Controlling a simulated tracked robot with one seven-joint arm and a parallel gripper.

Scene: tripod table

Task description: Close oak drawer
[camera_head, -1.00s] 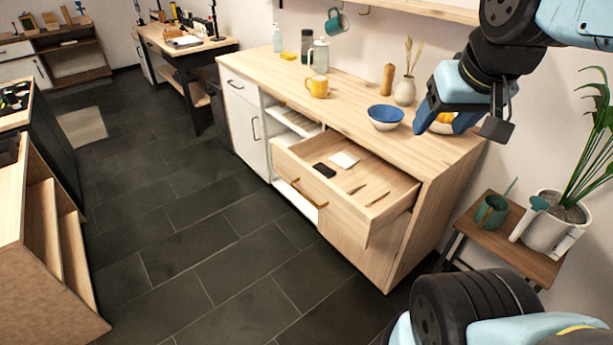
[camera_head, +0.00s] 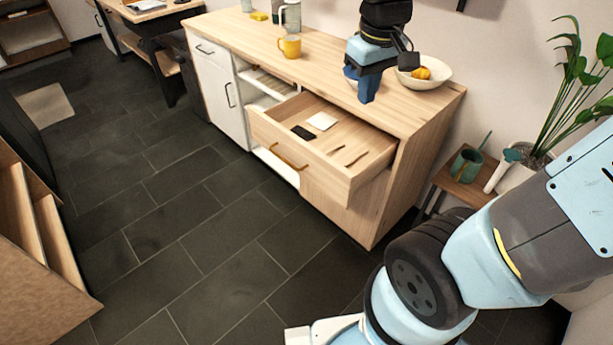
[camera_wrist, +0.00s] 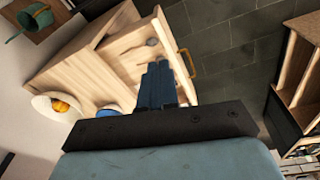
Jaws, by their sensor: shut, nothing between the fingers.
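The oak drawer (camera_head: 318,179) stands pulled out from the wooden counter (camera_head: 385,115). It has a brass bar handle (camera_head: 288,158) on its front. Inside lie a dark flat item (camera_head: 303,132), a white card (camera_head: 322,121) and two small utensils. My gripper (camera_head: 364,88) is shut and empty, with its fingers pointing down over the counter top behind the drawer in the head view. In the wrist view the shut fingers (camera_wrist: 159,75) cover part of the drawer, and the handle (camera_wrist: 187,62) shows just beyond them. I cannot tell any contact with the drawer.
A white bowl with orange fruit (camera_head: 424,75) stands right of my gripper on the counter. A yellow mug (camera_head: 290,46) stands to the left. The dark floor (camera_head: 210,235) before the drawer is clear.

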